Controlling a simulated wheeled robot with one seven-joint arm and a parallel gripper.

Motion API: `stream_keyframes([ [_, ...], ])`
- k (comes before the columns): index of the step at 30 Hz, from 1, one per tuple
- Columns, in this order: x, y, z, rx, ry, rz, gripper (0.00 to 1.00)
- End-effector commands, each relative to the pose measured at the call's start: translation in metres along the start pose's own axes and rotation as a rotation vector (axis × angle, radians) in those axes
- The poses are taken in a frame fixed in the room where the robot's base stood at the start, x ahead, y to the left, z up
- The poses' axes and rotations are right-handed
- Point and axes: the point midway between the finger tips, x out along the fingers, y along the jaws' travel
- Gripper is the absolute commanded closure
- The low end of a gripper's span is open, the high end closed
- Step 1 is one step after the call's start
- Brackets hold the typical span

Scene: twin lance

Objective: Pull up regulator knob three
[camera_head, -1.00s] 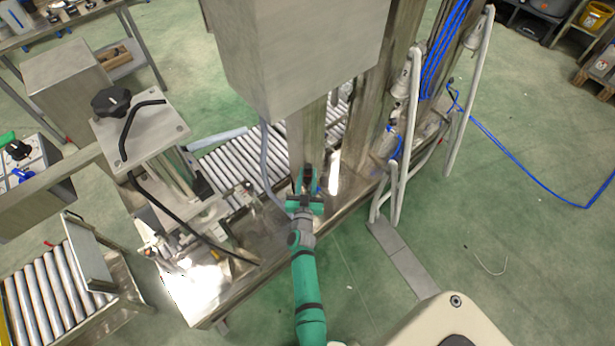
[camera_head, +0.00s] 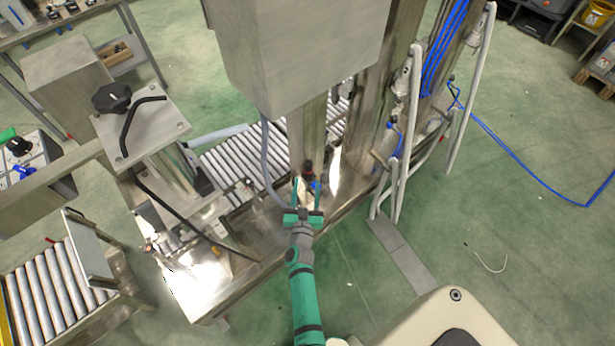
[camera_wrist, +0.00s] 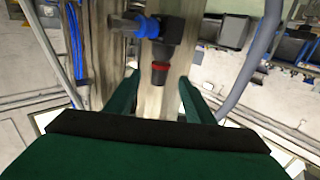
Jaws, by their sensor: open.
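A black regulator knob with a red ring (camera_wrist: 160,73) shows in the wrist view, attached to a black body with a blue fitting (camera_wrist: 138,27) on its left. In the head view the small knob (camera_head: 308,167) is at the foot of the metal column. No number is readable on it. My green gripper (camera_head: 308,190) is open below it in the head view. In the wrist view my gripper's two fingertips (camera_wrist: 160,84) lie to the left and right of the knob's end, with gaps on both sides. The knob is not held.
A large grey metal box (camera_head: 305,50) hangs above the column. A grey hose (camera_head: 268,160) runs down just left of the knob. A roller conveyor (camera_head: 235,165) lies behind. White bent rails (camera_head: 405,140) stand to the right, and the green floor is open there.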

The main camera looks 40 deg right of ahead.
Motion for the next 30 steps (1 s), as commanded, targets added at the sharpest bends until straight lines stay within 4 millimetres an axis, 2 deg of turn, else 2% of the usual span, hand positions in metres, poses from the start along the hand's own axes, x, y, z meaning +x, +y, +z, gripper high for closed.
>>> stream_keyframes([
  [3, -0.021, 0.0, 0.0, 0.0, -0.001, 0.0, 0.51],
  [9, -0.041, 0.0, 0.0, -0.001, 0.0, -0.001, 0.51],
  [30, -0.047, -0.001, 0.0, 0.0, 0.0, -0.002, 0.51],
])
